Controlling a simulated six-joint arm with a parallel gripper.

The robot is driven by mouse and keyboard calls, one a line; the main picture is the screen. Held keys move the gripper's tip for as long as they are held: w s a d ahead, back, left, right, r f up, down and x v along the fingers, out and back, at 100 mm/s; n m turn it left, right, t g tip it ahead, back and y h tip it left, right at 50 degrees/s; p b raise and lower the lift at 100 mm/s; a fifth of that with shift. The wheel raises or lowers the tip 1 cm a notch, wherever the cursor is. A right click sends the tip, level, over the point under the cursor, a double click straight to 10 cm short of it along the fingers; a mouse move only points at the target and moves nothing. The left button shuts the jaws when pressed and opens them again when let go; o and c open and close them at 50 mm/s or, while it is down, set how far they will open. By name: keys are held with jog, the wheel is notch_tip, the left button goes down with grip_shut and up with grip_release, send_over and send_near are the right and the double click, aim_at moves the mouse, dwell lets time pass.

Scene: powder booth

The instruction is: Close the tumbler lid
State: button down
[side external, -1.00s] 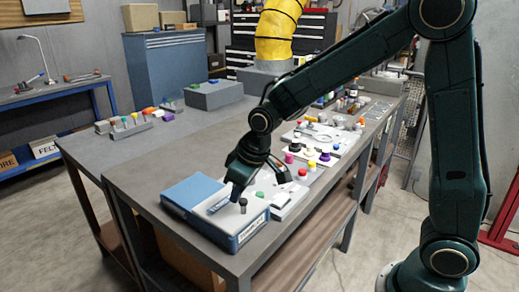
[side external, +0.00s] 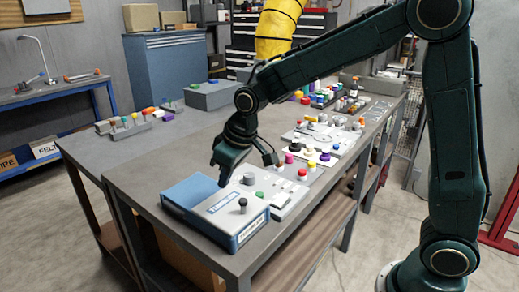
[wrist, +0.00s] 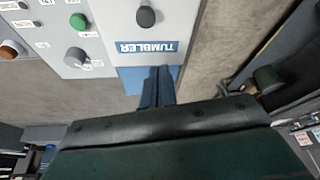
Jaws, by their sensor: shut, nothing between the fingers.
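The tumbler (side external: 183,196) is a blue box at the near end of the bench. Its pale grey top panel (side external: 254,215) carries a blue TUMBLER label and an upright black knob (side external: 243,204). In the wrist view the panel (wrist: 120,22), its label (wrist: 148,47) and the round black knob (wrist: 146,16) lie ahead of my fingers, with a blue part of the box (wrist: 133,80) nearer. I cannot tell the lid's exact position. My gripper (side external: 223,182) is shut and empty above the box's far side; its fingers (wrist: 159,72) point at the label's edge.
A grey control panel (side external: 283,203) with a green button (side external: 259,195) and other knobs stands beside the tumbler. More coloured knobs and bottles crowd the bench's right side. The bench top (side external: 160,165) left of my gripper is clear.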

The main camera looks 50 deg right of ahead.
jog(key=v, duration=0.6)
jog(key=shift+r, duration=0.15)
jog(key=s+d+r+m+t, duration=0.1)
jog(key=s+d, duration=0.2)
jog(key=s, duration=0.9)
jog(key=s+d+r+m+h, duration=0.1)
jog(key=s+d+m, duration=0.1)
jog(key=s, duration=1)
jog(key=shift+s+d+r+t, duration=0.15)
jog(key=shift+s+d+t, duration=0.2)
jog(key=shift+d, duration=0.55)
